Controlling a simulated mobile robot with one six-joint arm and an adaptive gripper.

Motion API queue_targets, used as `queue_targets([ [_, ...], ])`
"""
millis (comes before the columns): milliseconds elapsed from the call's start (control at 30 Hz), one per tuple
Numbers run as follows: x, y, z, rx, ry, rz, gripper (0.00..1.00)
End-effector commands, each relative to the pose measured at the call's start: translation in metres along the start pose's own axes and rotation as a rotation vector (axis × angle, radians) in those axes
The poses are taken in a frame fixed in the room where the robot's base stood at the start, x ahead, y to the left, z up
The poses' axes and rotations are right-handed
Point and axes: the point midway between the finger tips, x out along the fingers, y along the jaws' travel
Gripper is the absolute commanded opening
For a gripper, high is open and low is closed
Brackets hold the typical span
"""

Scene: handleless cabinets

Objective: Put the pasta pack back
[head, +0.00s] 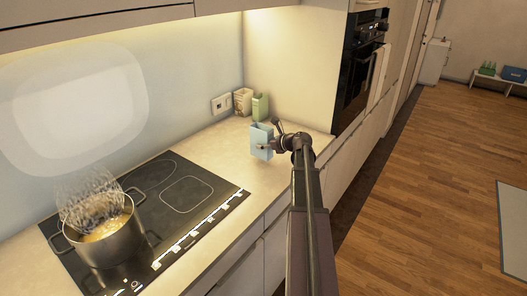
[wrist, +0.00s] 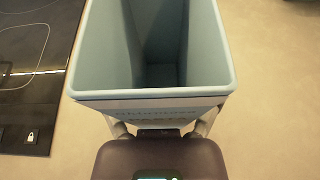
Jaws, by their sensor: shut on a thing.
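The pasta pack (head: 261,142) is a light blue, open-topped box, upright over the counter right of the hob. My gripper (head: 274,144) is shut on it from the right side. In the wrist view the pack (wrist: 152,96) fills the upper middle, with printed lettering on its near face. Its dark inside looks empty. My gripper's fingers (wrist: 163,129) reach to the pack's near face, their tips partly hidden under it. I cannot tell whether the pack's base touches the counter.
A green carton (head: 260,107) and a beige patterned container (head: 242,102) stand at the back wall by a socket (head: 221,103). A steaming pot (head: 105,240) sits on the black hob (head: 165,190). A built-in oven (head: 363,65) is at the right. Counter (head: 225,150) between is clear.

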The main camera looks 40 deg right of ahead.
Motion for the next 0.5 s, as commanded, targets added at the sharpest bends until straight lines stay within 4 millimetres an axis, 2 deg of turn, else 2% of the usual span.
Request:
queue_targets([
  [33,0.006,-0.006,0.0,0.0,0.0,0.0,0.27],
  [300,0.013,-0.003,-0.025,0.0,0.0,0.0,0.27],
  [500,0.016,-0.003,-0.032,0.0,0.0,0.0,0.27],
])
